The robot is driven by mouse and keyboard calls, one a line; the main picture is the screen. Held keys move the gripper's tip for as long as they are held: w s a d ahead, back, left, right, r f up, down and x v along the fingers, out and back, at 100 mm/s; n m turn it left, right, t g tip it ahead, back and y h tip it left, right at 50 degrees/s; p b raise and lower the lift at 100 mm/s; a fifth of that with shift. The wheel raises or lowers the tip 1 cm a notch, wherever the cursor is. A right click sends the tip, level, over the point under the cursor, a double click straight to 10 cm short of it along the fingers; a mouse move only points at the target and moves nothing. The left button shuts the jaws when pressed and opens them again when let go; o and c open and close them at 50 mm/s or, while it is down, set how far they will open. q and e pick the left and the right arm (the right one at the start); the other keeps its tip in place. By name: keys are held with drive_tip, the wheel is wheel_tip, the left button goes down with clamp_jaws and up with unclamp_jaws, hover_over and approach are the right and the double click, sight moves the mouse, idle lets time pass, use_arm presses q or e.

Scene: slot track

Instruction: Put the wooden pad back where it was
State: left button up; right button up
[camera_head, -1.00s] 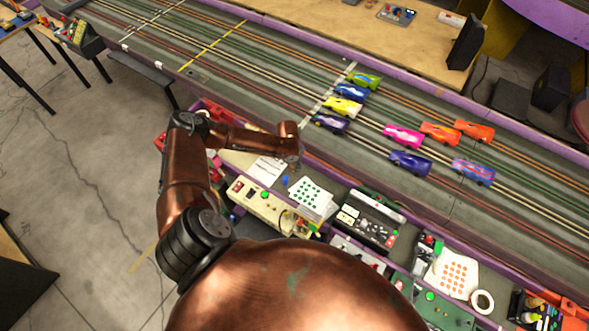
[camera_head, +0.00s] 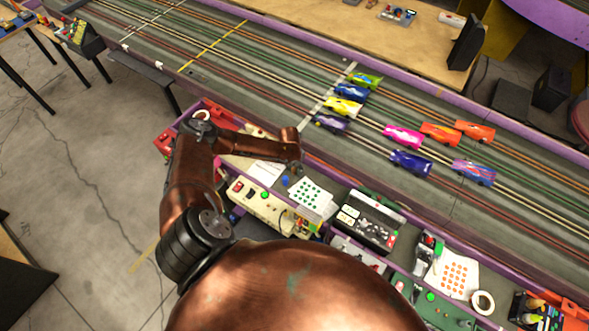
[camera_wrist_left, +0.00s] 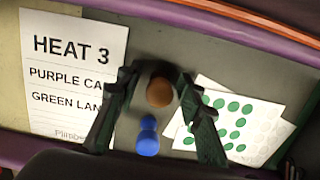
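A small round brown piece (camera_wrist_left: 159,92), wood-coloured and probably the wooden pad, shows between the fingertips in the left wrist view. My left gripper (camera_wrist_left: 156,84) is open, with a finger on each side of the brown piece and a gap visible on both sides. In the head view my left gripper (camera_head: 297,168) is low over the purple-edged control bench and partly hidden by its own wrist. A blue peg-like piece (camera_wrist_left: 147,136) is just below the brown piece in the wrist view. I cannot make out the brown piece in the head view. My right gripper is not in view.
A "HEAT 3" sheet (camera_wrist_left: 72,75) lies left of the fingers, and green-dotted cards (camera_wrist_left: 238,122) lie right. A cream control box (camera_head: 260,208) and a black console (camera_head: 367,220) crowd the bench. Several toy cars stand on the slot track (camera_head: 250,85) behind.

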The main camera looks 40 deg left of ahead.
sight(292, 168)
use_arm(q)
drive_tip(key=r, duration=0.4)
drive_tip(key=s+r+p, duration=0.1)
drive_tip(key=r, duration=0.7)
drive_tip(key=shift+s+r, duration=0.15)
drive_tip(key=shift+s, duration=0.05)
